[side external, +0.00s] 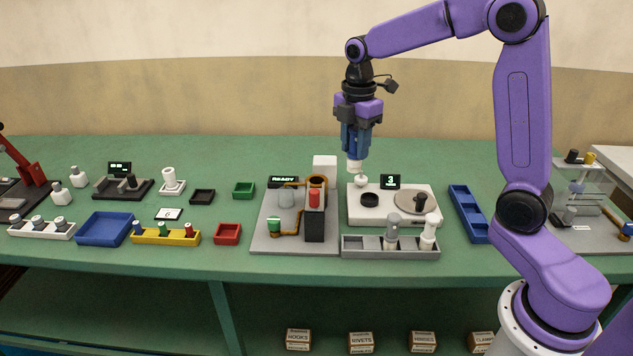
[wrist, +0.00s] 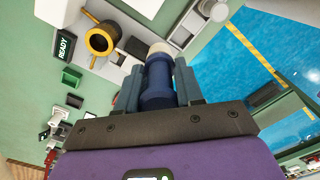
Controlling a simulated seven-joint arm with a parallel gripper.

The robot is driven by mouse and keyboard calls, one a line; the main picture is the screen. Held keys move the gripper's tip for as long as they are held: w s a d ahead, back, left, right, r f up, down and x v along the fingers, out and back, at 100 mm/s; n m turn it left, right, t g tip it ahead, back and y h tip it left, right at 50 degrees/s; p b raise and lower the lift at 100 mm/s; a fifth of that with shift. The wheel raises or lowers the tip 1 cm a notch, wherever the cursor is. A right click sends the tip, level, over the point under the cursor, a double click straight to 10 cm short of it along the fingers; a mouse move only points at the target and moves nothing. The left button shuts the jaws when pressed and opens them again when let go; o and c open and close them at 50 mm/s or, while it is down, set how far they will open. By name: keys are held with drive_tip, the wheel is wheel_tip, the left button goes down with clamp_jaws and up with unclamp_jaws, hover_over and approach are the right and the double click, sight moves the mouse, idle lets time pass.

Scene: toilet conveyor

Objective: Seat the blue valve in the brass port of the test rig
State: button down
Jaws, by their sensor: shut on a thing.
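My gripper (side external: 355,153) is shut on the blue valve and holds it in the air. In the wrist view the valve (wrist: 157,82) is a dark blue stepped cylinder with a pale end, between the two fingers. In the side view only its white lower end (side external: 354,165) shows clearly, pointing down. The brass port (side external: 317,181) is an open ring on the test rig (side external: 260,240), below and to the left of my gripper. The port (wrist: 101,39) also shows in the wrist view, apart from the valve, with its dark opening visible.
The rig carries a READY display (side external: 283,182) and a dark block with a red top (side external: 315,197). A white station (side external: 380,217) with a display reading 3 stands under and right of my gripper. A white box (side external: 324,167) stands behind.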

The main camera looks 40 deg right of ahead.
drive_tip(key=shift+w+d+f, duration=0.15)
drive_tip(key=shift+w+f, duration=3.05)
drive_tip(key=shift+w, duration=0.05)
drive_tip(key=shift+w+d+f, duration=0.15)
drive_tip(key=shift+w+f, duration=3)
drive_tip(key=shift+w, duration=0.1)
drive_tip(key=shift+f, duration=0.15)
drive_tip(key=c, duration=1)
unclamp_jaws()
wheel_tip(320, 180, up, 12)
drive_tip(key=shift+r, duration=0.2)
